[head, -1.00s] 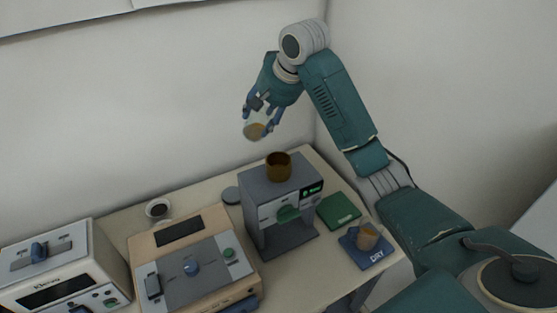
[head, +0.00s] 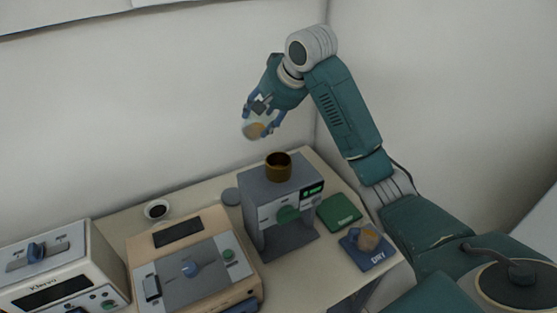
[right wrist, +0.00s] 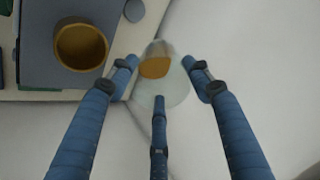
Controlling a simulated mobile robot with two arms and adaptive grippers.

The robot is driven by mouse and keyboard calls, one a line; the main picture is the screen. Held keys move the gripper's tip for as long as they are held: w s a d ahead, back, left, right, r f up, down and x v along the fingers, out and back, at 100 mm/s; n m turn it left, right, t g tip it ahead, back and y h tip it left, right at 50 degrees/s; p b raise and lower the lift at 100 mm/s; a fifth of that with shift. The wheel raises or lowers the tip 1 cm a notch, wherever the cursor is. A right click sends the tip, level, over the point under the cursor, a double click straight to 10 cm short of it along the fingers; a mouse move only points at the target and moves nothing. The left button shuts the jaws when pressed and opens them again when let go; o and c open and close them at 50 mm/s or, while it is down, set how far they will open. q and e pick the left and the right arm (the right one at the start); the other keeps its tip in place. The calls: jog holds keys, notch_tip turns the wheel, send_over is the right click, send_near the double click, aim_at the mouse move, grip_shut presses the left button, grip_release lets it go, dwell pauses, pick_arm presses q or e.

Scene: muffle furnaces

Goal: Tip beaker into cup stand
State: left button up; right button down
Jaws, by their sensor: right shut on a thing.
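My right gripper (head: 262,116) is shut on a clear beaker (head: 252,129) holding something orange-brown, and keeps it in the air, tilted. In the right wrist view the beaker (right wrist: 173,92) sits between three blue fingers, with the orange-brown contents toward its far end. A brown cup (head: 278,172) stands upright on top of a grey machine (head: 280,205) with a green-lit display, below and slightly right of the beaker. The cup also shows at the upper left of the right wrist view (right wrist: 81,46), apart from the beaker; its inside looks dark yellow. My left gripper is not in view.
A blue mat marked DRY (head: 374,259) carries a small container with brown contents (head: 368,238). A green mat (head: 339,213) lies beside it. A beige device (head: 192,268), a white device (head: 55,275), a white cup (head: 157,210) and a grey disc (head: 231,195) stand left.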

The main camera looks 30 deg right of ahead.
jog(key=shift+s+f+t+b, duration=0.15)
jog(key=shift+t+b, duration=0.25)
jog(key=shift+b, duration=0.2)
dwell(0.6)
jog(key=shift+s+t+b, duration=0.1)
jog(key=shift+t+b, duration=0.3)
jog(key=shift+b, duration=0.3)
jog(key=shift+f, duration=0.1)
jog(key=shift+s+f+t+y+b, duration=0.15)
jog(key=shift+t+y+b, duration=0.15)
jog(key=shift+b, duration=0.25)
jog(key=shift+d, duration=0.1)
jog(key=shift+b, duration=0.35)
dwell(0.3)
